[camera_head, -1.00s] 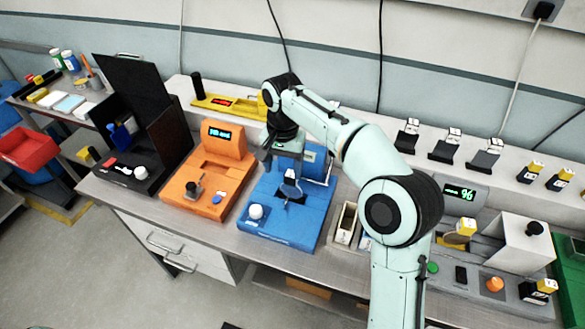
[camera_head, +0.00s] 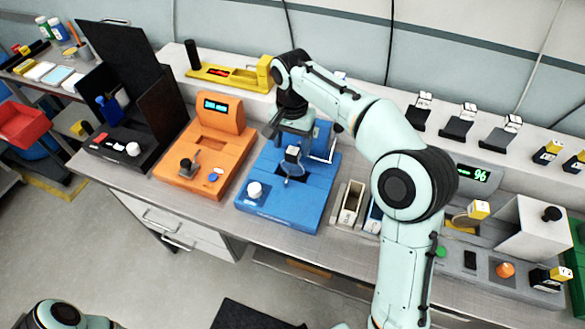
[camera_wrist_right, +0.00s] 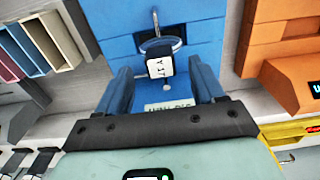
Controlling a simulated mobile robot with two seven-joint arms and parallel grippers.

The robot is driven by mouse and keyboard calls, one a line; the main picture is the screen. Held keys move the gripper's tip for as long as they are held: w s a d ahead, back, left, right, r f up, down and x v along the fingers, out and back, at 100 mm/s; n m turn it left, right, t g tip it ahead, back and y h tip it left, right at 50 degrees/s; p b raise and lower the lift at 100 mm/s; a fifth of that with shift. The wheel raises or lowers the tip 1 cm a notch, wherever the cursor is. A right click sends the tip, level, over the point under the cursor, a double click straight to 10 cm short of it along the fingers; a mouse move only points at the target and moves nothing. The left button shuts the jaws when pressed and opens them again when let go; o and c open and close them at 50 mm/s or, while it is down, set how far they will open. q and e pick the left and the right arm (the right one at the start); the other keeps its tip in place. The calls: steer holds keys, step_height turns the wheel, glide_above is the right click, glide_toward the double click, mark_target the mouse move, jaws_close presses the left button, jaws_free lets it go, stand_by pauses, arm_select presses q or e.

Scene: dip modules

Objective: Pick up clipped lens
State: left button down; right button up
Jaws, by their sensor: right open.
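The clipped lens is a round clear lens in a thin ring (camera_head: 294,171), with a small black clip (camera_head: 292,154) that carries a white label. It is at the blue station (camera_head: 262,214). In the right wrist view the clip (camera_wrist_right: 165,66) hangs between my fingers in the picture, with the ring (camera_wrist_right: 158,44) beyond it. My right gripper (camera_wrist_right: 163,82) is open, with a blue finger on each side of the clip and visible gaps. I cannot tell its exact height over the clip. My left gripper is not in view.
An orange station (camera_head: 168,171) stands left of the blue one, and a black station (camera_head: 109,151) further left. Narrow bins (camera_head: 350,203) stand to its right. A bent metal rod (camera_head: 330,146) stands at the blue station's back right. Black holders stand on the rear shelf.

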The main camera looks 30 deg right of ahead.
mark_target(292, 150)
step_height(292, 150, down, 4)
steer(key=shift+d+f+b, duration=0.1)
steer(key=shift+f+b, duration=0.1)
steer(key=shift+b, duration=0.1)
steer(key=shift+w, duration=0.1)
steer(key=c, duration=1.2)
jaws_close()
steer(key=shift+r, duration=0.15)
